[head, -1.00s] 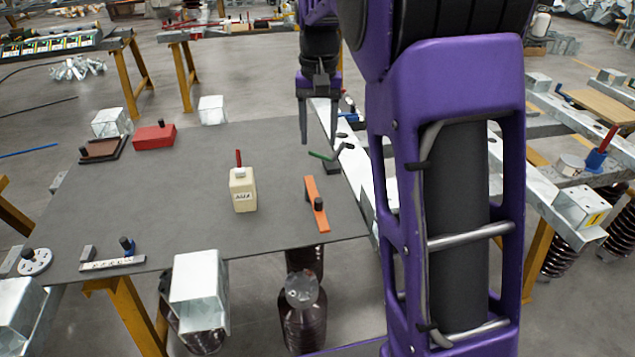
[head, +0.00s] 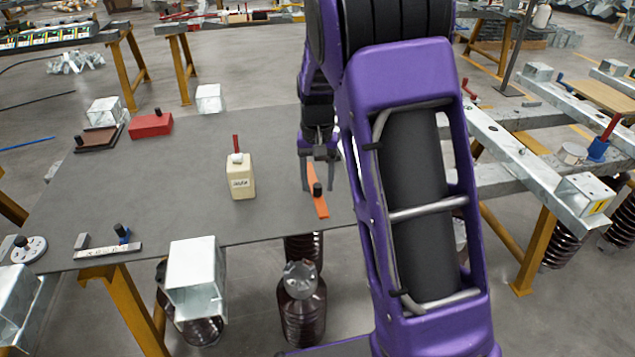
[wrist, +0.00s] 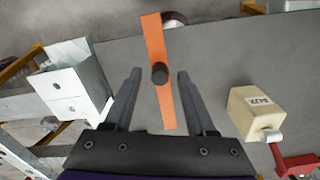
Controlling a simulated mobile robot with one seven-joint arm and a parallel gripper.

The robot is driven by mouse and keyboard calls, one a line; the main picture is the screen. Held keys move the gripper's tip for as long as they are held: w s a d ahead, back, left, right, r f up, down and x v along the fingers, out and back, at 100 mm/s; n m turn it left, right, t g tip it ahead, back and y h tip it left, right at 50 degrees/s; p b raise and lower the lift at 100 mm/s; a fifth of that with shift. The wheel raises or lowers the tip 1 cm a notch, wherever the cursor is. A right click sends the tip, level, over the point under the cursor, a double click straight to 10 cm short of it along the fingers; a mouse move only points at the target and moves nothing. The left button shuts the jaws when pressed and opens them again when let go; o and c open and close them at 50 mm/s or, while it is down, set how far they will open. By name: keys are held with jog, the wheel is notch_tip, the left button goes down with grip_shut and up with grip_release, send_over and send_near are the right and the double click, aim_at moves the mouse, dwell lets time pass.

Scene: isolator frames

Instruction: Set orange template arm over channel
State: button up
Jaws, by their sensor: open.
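The orange template arm (head: 319,206), a flat orange strip with a black knob, lies near the right edge of the grey tabletop (head: 150,215). My gripper (head: 318,187) is open and empty above it, pointing down. In the wrist view the orange strip (wrist: 154,40) runs between the open fingers (wrist: 159,75), with the black knob (wrist: 160,73) centred between their tips. The knob appears untouched; the height left above it is hard to tell. A long galvanized steel channel (head: 520,155) lies right of the table, partly hidden by my arm; I cannot tell whether it is the task's channel.
A cream block (head: 240,180) with a red handle stands left of the gripper. A red block (head: 150,125), a brown plate (head: 97,139) and a ruler-like bar (head: 105,257) lie farther left. A galvanized box (head: 195,275) stands at the front edge.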

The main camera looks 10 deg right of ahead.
jog(key=shift+f, duration=0.15)
grip_shut()
dwell(1.4)
